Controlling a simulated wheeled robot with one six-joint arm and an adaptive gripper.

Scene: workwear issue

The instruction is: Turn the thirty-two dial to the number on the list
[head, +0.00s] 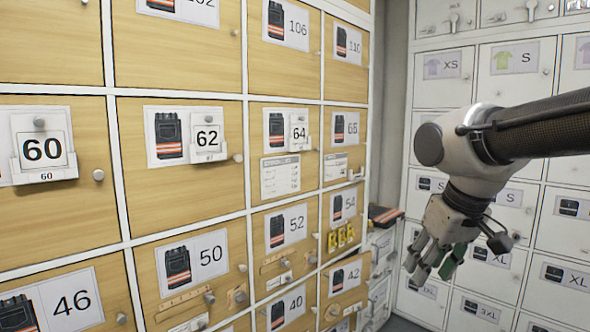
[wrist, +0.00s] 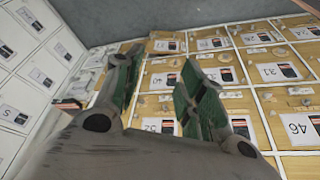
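My gripper (head: 432,262) hangs in front of the white lockers at the right of the head view, pointing down. In the wrist view my gripper (wrist: 158,75) has its two green-padded fingers apart with nothing held between them. No door marked 32 can be made out in the head view. A printed sheet with rows (head: 280,176) is on the door marked 64; its text is too small to read. Round knobs and plates show on the lower doors, such as a dial-like knob (head: 240,296) by the door marked 50. The wrist view's small labels are mostly unreadable.
Wooden numbered lockers (head: 180,80) fill the left, with flip-number cards on the doors marked 60, 62 and 64. White lockers (head: 440,125) with size labels stand at the right. A dark folded garment (head: 383,215) lies on a white drawer unit (head: 380,268) in the corner.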

